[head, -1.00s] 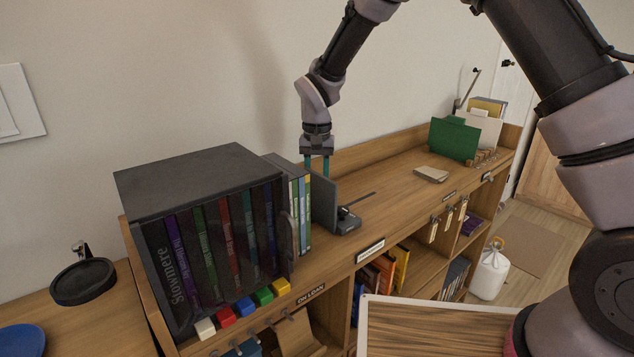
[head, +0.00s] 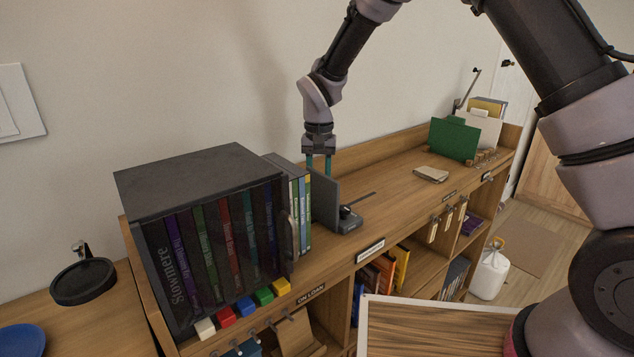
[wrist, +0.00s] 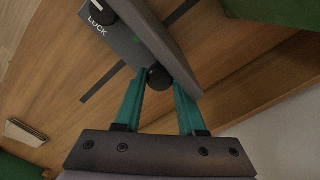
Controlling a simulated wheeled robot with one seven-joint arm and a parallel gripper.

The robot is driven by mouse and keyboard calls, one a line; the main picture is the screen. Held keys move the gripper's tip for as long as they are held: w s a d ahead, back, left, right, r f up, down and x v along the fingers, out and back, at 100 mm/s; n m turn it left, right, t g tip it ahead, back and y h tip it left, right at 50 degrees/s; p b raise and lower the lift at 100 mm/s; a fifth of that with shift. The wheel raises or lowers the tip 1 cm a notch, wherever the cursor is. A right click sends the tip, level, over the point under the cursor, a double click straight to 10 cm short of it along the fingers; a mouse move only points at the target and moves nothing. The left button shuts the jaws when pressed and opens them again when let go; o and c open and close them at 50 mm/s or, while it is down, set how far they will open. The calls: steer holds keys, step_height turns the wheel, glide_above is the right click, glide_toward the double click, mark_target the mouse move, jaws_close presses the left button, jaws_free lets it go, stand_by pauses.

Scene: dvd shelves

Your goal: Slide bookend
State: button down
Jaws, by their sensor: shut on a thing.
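The bookend is a dark grey upright plate (head: 325,200) on a flat base with a black lock knob (head: 345,211). It stands on the shelf top just right of a row of thin cases (head: 300,210). My gripper (head: 318,170) reaches down behind the plate at the wall side. In the wrist view, its teal fingers (wrist: 158,80) are shut around a small black ball on the bookend. The base marked LOCK (wrist: 115,35) lies at the upper left there. The fingertips are partly hidden in the head view.
A black case box (head: 205,165) stands left of the thin cases. A dark slot (head: 362,198) runs right from the bookend along the wooden top. The top is clear up to a small notepad (head: 431,174). A green folder (head: 453,139) stands at the far right.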

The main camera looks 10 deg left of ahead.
steer(key=w+d, duration=0.6)
steer(key=w, duration=0.1)
steer(key=w+d, duration=0.4)
steer(key=shift+w, duration=0.15)
steer(key=c, duration=0.5)
jaws_free()
step_height(320, 180, up, 11)
